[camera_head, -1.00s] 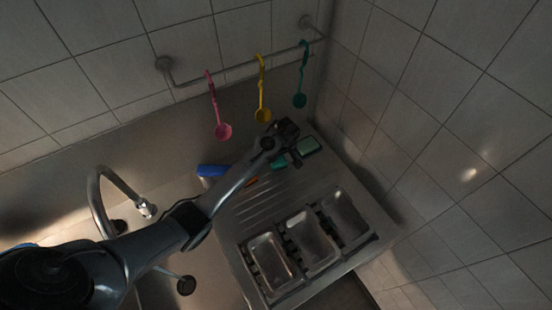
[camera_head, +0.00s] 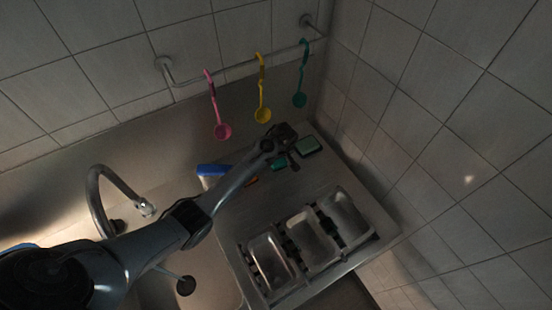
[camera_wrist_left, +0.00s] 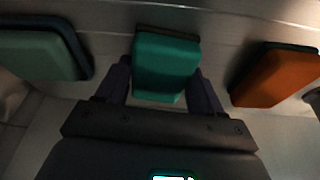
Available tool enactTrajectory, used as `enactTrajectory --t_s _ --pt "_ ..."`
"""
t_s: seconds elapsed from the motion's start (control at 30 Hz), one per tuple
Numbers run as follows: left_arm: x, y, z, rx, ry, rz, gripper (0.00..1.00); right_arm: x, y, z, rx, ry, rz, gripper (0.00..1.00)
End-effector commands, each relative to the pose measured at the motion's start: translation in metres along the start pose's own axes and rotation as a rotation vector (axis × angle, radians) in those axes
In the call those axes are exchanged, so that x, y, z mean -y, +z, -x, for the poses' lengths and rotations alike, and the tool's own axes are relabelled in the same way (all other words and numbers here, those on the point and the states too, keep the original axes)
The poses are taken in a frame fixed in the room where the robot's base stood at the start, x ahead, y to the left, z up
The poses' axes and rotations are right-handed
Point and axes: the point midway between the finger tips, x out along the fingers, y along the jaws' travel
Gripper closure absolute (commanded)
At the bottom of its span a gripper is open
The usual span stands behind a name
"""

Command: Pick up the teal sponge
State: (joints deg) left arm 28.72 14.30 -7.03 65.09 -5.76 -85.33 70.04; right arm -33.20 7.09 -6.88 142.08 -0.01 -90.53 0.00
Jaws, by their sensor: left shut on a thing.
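The teal sponge (camera_wrist_left: 166,66) sits between the two fingers of my left gripper (camera_wrist_left: 164,86) in the left wrist view, and the fingers are shut on its sides. In the head view the teal sponge (camera_head: 279,164) shows just below my left gripper (camera_head: 287,154), at the back of the drainboard. I cannot tell whether it is clear of the surface. My right gripper is not in view.
A pale green sponge (camera_wrist_left: 40,54) lies to the left and an orange sponge (camera_wrist_left: 276,76) to the right in the wrist view. A blue item (camera_head: 213,170) lies near the sink. Metal trays (camera_head: 311,240) stand in front. Pink (camera_head: 222,132), yellow (camera_head: 262,115) and green ladles (camera_head: 299,100) hang behind.

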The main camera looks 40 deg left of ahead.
Motion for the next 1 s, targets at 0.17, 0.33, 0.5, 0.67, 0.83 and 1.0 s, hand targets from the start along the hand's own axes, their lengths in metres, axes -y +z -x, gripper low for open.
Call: enactTrajectory --t_s 0.17,0.33,0.5,0.67,0.83,1.0 --pt "0.000 0.000 0.000 0.000 0.000 0.000 0.61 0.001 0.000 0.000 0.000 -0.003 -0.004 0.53" --pt "0.000 -0.001 0.004 0.000 0.001 0.000 0.61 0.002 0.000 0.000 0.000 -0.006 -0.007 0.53" --pt "-0.001 -0.005 0.017 -0.001 0.002 0.001 0.61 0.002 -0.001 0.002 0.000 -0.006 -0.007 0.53" --pt "-0.001 -0.013 0.043 -0.002 0.004 0.002 0.61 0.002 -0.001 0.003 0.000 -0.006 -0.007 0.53" --pt "-0.004 0.018 0.073 -0.001 0.003 -0.003 0.61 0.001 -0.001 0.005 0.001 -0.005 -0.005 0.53" --pt "-0.007 0.044 0.101 -0.001 0.002 -0.003 0.61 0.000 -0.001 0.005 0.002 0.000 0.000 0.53"
